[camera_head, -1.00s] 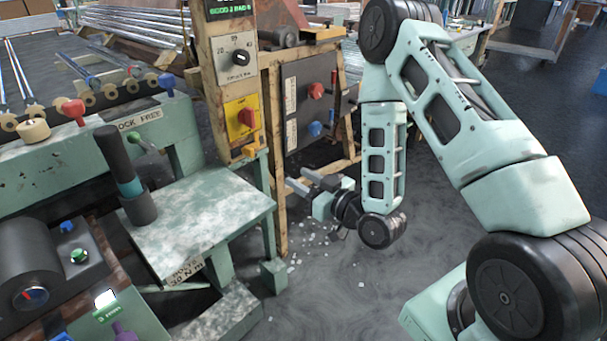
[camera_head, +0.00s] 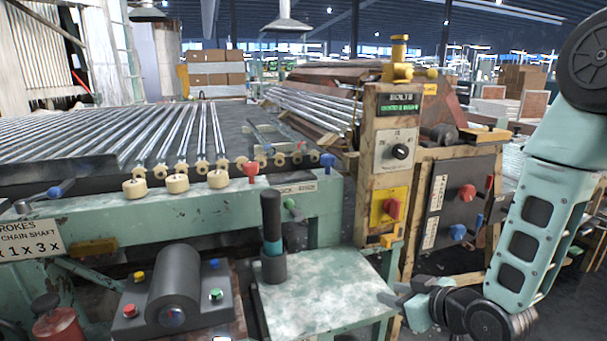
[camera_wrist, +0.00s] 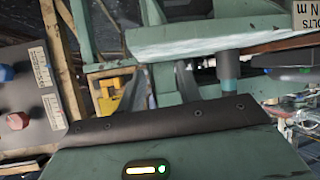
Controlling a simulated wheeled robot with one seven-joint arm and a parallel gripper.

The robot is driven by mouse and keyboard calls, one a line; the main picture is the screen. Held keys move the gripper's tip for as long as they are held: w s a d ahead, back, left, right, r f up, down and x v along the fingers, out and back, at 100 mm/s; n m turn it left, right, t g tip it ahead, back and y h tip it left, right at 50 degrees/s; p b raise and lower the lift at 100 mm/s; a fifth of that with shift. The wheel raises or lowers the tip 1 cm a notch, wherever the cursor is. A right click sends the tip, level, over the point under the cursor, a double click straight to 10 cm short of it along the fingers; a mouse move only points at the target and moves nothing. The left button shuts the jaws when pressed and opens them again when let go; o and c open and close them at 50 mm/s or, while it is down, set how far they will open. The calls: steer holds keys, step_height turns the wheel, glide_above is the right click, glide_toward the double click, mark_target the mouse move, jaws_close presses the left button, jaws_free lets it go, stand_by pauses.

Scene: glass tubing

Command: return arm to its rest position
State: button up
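My arm is at the right in the head view, its pale green links hanging down in front of the floor. My gripper (camera_head: 398,291) is low, just right of the small green side table (camera_head: 325,300), pointing left. Its two grey fingers stand apart with nothing visible between them. In the wrist view the fingers (camera_wrist: 127,95) also show a gap, behind my dark wrist edge. I cannot tell whether the gripper touches the table edge.
A wooden control post (camera_head: 385,180) with a dial and red switch stands beside the gripper. A dark panel (camera_head: 462,205) with red and blue knobs is behind it. A dark upright cylinder (camera_head: 271,225) stands on the table. The conveyor (camera_head: 180,215) fills the left.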

steer(key=s+a+r+g+h, duration=0.2)
steer(key=s+r+g, duration=0.2)
steer(key=s, duration=0.5)
steer(key=s+a+r+n+g+h, duration=0.1)
steer(key=s+r+g+h, duration=0.15)
steer(key=s, duration=0.65)
steer(key=s+a+r+g+h, duration=0.15)
steer(key=s+r+g, duration=0.25)
steer(key=s, duration=0.5)
step_height(320, 180, up, 18)
steer(key=p, duration=1.8)
steer(key=shift+w+a+f+y, duration=0.2)
steer(key=shift+w+a+y, duration=0.05)
steer(key=shift+w+y, duration=0.1)
